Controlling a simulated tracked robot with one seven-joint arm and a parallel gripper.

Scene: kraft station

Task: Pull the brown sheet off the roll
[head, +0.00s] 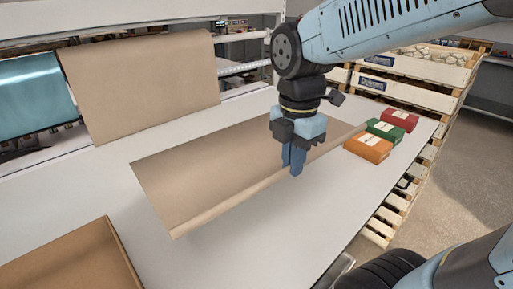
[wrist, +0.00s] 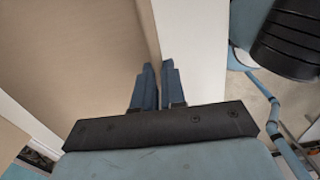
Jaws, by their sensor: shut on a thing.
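A brown sheet (head: 205,175) lies over the white table, its near edge curled up. My gripper (head: 293,165) points down at the sheet's near edge, right of its middle, and is shut on that edge. In the wrist view, the fingers (wrist: 155,78) meet along the edge of the brown sheet (wrist: 70,60). Another brown paper panel (head: 140,80) hangs upright at the back left. A strip of bare table shows between this panel and the sheet, so they look apart. The roll itself is not clearly visible.
Orange (head: 368,148), green (head: 386,130) and red (head: 399,119) boxes stand close to the sheet's right end. The white table (head: 290,235) is clear in front of the sheet. Wooden pallets (head: 415,80) stand beyond its right side.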

